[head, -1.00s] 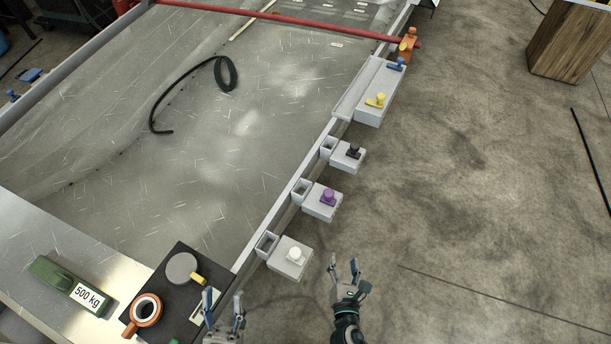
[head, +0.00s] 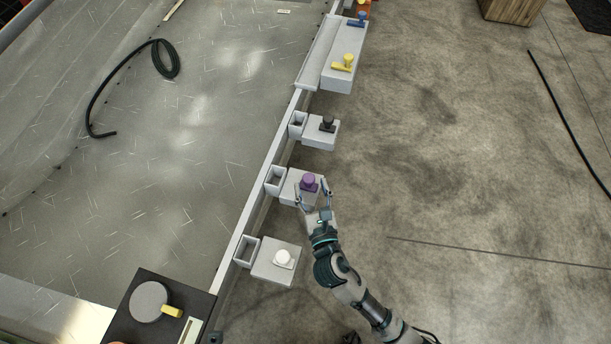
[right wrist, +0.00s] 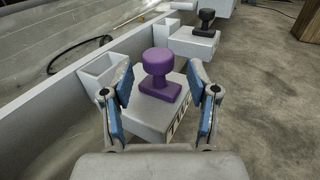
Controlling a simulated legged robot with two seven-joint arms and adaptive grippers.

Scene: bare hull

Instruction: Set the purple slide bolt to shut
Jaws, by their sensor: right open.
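The purple slide bolt (head: 309,182) is a round knob on a small base on a light grey block (head: 290,196) beside the hull rail. A square grey socket (head: 275,180) stands to the block's left, apart from the knob. In the right wrist view the purple knob (right wrist: 158,66) stands upright between and beyond my fingers. My right gripper (head: 314,190) is open, its two blue-padded fingers (right wrist: 161,100) spread either side of the block, with nothing held. My left gripper does not show clearly in the head view.
A white knob (head: 283,258) on its block stands nearer, and a black knob (head: 328,123) farther along the rail. Yellow (head: 344,63) and blue (head: 357,19) handles lie beyond. A black hose (head: 100,95) lies in the hull. The floor to the right is mostly clear.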

